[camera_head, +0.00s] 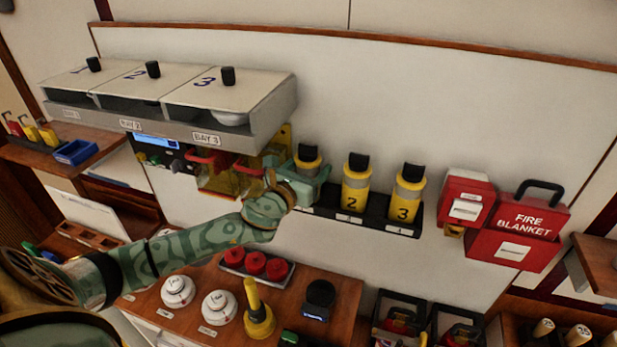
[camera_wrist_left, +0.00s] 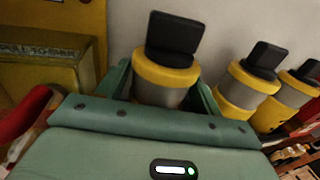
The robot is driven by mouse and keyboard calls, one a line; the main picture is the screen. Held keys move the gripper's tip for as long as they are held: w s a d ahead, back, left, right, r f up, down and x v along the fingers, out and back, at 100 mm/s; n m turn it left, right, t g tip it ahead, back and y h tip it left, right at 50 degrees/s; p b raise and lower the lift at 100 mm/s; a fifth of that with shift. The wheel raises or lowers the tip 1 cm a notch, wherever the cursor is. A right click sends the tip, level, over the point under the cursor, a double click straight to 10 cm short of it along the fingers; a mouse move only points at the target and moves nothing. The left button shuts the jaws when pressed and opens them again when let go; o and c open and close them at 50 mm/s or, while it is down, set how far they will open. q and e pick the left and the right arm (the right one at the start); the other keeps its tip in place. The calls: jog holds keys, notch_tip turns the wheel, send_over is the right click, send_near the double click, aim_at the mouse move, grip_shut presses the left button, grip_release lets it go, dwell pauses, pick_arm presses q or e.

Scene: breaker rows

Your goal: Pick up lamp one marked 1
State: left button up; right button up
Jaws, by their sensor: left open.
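Lamp one (camera_head: 308,153), a yellow and grey lantern with a black top, stands upright at the left end of the black wall rack (camera_head: 378,220). Its lower part and its number are hidden behind my left gripper (camera_head: 305,177). In the left wrist view, lamp one (camera_wrist_left: 166,72) stands between the two green fingers of my open left gripper (camera_wrist_left: 165,88), one on each side of its grey band. I cannot tell whether they touch it. Lamps marked 2 (camera_head: 355,185) and 3 (camera_head: 406,193) stand to its right in the rack. My right gripper is not in view.
Left of lamp one is a yellow panel (camera_wrist_left: 45,60) with a red handle (camera_head: 212,158) under the numbered bays (camera_head: 205,100). A red fire blanket box (camera_head: 518,235) hangs at the right. A wooden bench (camera_head: 338,292) with detectors and a yellow plunger-shaped item lies below.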

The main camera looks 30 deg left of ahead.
pick_arm(q)
jog(key=shift+s, duration=0.15)
jog(key=shift+c, duration=0.6)
jog(key=c, duration=1)
jog(key=shift+o, duration=0.2)
jog(key=shift+r, duration=0.1)
